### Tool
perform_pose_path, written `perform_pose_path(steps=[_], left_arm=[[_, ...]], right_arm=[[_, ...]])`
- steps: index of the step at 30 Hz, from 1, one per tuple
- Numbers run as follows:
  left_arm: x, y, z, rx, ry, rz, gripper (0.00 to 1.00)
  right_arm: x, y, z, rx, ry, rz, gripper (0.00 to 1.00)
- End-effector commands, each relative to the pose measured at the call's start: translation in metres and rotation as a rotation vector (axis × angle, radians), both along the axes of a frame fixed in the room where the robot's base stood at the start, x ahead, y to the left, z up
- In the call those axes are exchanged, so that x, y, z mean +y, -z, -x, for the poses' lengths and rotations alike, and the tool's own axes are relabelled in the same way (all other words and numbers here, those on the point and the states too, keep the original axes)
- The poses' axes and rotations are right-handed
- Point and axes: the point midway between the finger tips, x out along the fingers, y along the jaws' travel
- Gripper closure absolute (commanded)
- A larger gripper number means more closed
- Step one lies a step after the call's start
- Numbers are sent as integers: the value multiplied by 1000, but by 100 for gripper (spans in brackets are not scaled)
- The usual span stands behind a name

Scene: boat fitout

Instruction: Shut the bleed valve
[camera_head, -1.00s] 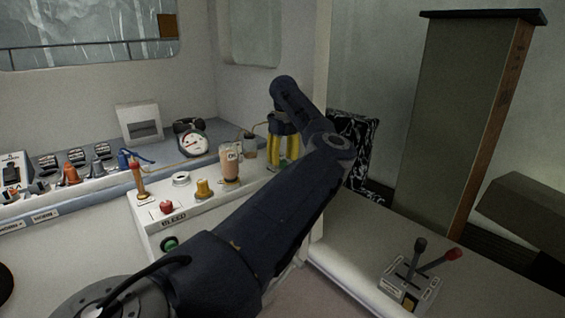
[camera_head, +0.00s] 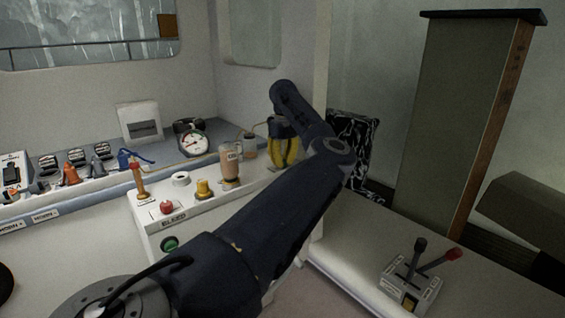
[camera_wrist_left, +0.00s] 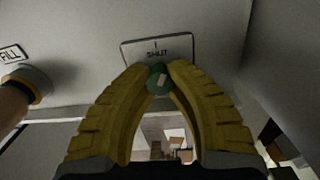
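A small green round knob (camera_wrist_left: 158,82) with a pale mark sits below a plate reading SHUT (camera_wrist_left: 158,50) in the left wrist view. My left gripper (camera_wrist_left: 160,74) has its yellow fingers bent inward, with the tips on both sides of this knob. In the head view my left gripper (camera_head: 283,158) points down at the far right end of the white panel, and the knob between its fingers is hidden there. A label that seems to read BLEED (camera_head: 174,220) is on the panel near a red knob (camera_head: 167,208). My right gripper is not in view.
A tan cup-like part (camera_head: 230,162), a yellow knob (camera_head: 203,188) and an orange-handled lever (camera_head: 139,182) stand on the panel left of the gripper. A gauge (camera_head: 193,143) is behind. A twin-lever throttle box (camera_head: 410,278) sits at the lower right.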

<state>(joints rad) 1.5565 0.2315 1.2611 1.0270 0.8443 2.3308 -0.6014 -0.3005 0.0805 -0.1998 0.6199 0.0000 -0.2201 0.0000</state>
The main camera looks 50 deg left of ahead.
Motion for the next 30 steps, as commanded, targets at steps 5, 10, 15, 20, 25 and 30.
perform_pose_path(steps=[5,10,15,20,25,30], left_arm=[[-1,0,0,0,0,1,100],[-1,0,-1,-1,-43,1,100],[-1,0,-1,0,-204,1,100],[0,0,-1,0,-354,1,100],[-1,0,-1,-1,-447,2,100],[-1,0,-1,-1,-470,3,100]], right_arm=[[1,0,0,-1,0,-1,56],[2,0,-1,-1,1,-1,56],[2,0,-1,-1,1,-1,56],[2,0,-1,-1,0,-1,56],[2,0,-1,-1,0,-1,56],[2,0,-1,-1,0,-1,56]])
